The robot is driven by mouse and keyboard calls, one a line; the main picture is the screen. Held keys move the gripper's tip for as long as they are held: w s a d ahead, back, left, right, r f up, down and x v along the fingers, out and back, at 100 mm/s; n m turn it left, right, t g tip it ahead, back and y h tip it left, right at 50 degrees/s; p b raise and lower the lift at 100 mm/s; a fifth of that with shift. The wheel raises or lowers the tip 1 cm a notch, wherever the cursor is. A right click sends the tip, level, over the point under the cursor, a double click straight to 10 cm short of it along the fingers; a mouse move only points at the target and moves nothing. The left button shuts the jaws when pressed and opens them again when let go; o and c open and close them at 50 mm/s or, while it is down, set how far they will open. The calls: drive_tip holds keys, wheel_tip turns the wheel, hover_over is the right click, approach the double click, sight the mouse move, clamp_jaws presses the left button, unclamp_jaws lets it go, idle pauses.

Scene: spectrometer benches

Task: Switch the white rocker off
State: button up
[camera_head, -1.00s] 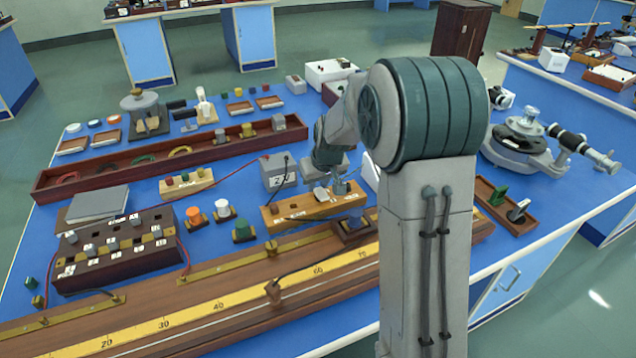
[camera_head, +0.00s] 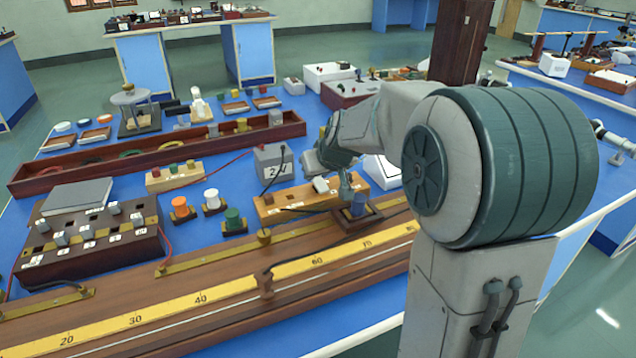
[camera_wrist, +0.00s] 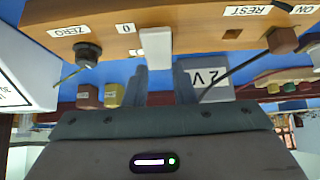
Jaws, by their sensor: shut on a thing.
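The white rocker (camera_head: 320,185) stands up from the long wooden box (camera_head: 283,203) on the blue bench. In the wrist view the rocker (camera_wrist: 156,45) is a pale upright block on the wooden face (camera_wrist: 205,32), between labels "0" and "REST"; a "ZERO" label and black knob (camera_wrist: 88,52) are at left. My gripper (camera_head: 343,186) is low at the box. In the wrist view its two fingertips (camera_wrist: 161,68) are at the rocker's lower end, with a narrow gap between them. They appear shut on the rocker; the contact itself is not clearly visible.
A grey "2 V" box (camera_head: 272,165) with a dark lead stands behind the wooden box. A blue knob on a dark base (camera_head: 358,209) is close in front of my gripper. A long rail with a yellow scale (camera_head: 235,294) fills the front of the bench.

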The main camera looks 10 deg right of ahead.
idle(0.4)
drive_tip(key=o, duration=1)
drive_tip(key=shift+r, duration=0.1)
drive_tip(key=p+v, duration=0.1)
drive_tip(key=v, duration=1.2)
drive_tip(key=shift+s+d+r+p, duration=0.1)
drive_tip(key=shift+s+r+p, duration=0.1)
drive_tip(key=shift+s+p, duration=0.15)
